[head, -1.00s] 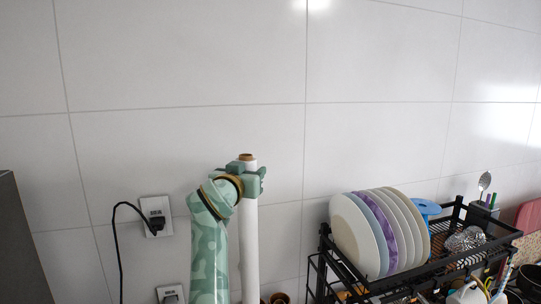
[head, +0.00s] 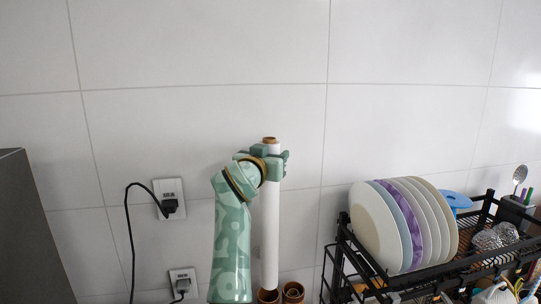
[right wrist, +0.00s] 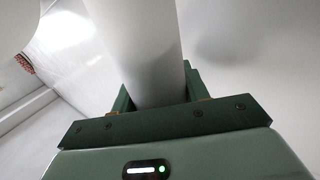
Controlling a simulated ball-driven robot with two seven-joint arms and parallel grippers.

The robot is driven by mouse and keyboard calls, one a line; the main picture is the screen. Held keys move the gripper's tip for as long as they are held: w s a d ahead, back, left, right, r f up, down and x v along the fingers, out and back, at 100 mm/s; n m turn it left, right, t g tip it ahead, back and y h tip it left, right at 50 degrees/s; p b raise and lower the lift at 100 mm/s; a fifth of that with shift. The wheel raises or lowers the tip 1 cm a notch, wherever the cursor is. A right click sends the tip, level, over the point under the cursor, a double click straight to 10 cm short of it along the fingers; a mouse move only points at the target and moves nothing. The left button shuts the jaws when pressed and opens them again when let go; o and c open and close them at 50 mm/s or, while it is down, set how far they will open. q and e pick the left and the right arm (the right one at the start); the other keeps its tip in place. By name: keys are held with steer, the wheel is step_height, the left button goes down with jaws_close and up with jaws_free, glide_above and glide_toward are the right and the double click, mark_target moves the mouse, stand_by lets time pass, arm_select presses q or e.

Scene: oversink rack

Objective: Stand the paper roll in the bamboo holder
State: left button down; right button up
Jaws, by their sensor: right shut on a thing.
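The paper roll (head: 269,230) is a long white tube with a brown end at the top, standing about upright in front of the tiled wall. My right gripper (head: 270,158) is shut around it near its top; in the right wrist view the white roll (right wrist: 140,50) lies between the fingers (right wrist: 158,98). The bamboo holder shows at the bottom edge as brown round cups, one (head: 293,292) right of the roll and one (head: 268,297) under its lower end. I cannot tell whether the roll's end is inside that cup or just above it. My left gripper is not in view.
A black dish rack (head: 345,235) with several plates (head: 385,225) stands to the right. Two wall sockets (head: 168,192) with a black cable (head: 128,235) are to the left. A grey box-like edge (head: 30,230) stands at far left.

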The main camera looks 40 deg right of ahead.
steer(key=f+b, duration=0.2)
steer(key=f, duration=0.1)
steer(key=f+b, duration=0.6)
steer(key=f, duration=0.1)
steer(key=shift+a+f, duration=0.1)
steer(key=shift+a, duration=0.15)
step_height(320, 180, down, 10)
steer(key=b, duration=0.9)
steer(key=shift+f, duration=0.25)
steer(key=shift+f+b, duration=4.45)
steer(key=shift+f, duration=1.15)
steer(key=o, duration=1.4)
steer(key=shift+o, duration=0.2)
